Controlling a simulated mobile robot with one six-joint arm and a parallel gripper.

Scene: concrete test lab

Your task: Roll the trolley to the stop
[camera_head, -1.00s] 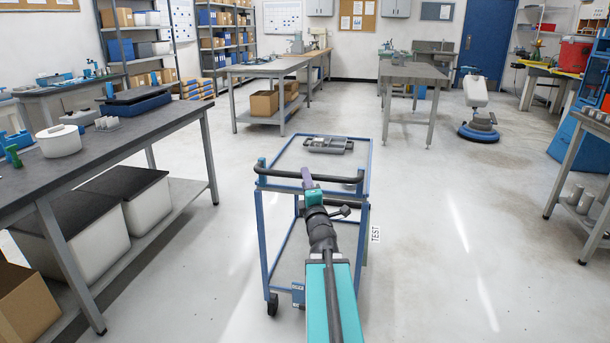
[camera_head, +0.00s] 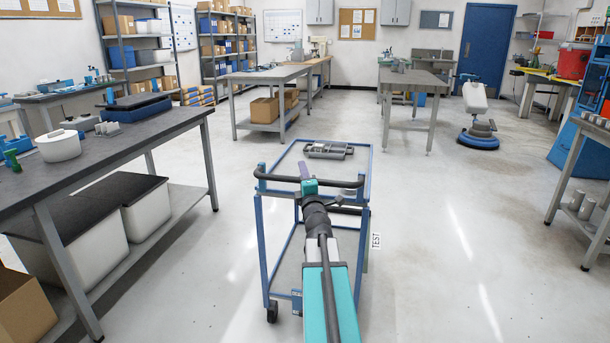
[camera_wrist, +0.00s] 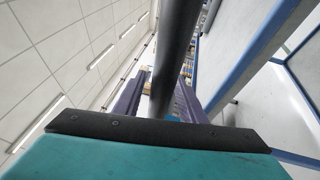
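The trolley (camera_head: 262,240) has a blue frame, a grey deck and a dark handle bar (camera_head: 340,183) across its near end. It stands upright on the floor in front of me. My gripper (camera_head: 305,170), with purple fingers, is at the middle of the handle bar. In the wrist view, the dark bar (camera_wrist: 178,45) runs between the two purple fingers (camera_wrist: 155,95). A narrow bright gap shows beside the left finger, so the fingers appear open around the bar. My arm hides part of the lower deck. I cannot make out a stop.
A long workbench (camera_head: 100,160) stands close on the left. Tables (camera_head: 415,80) stand ahead, with a floor scrubber (camera_head: 478,130) at the right. Clear floor lies right of the trolley and beyond it.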

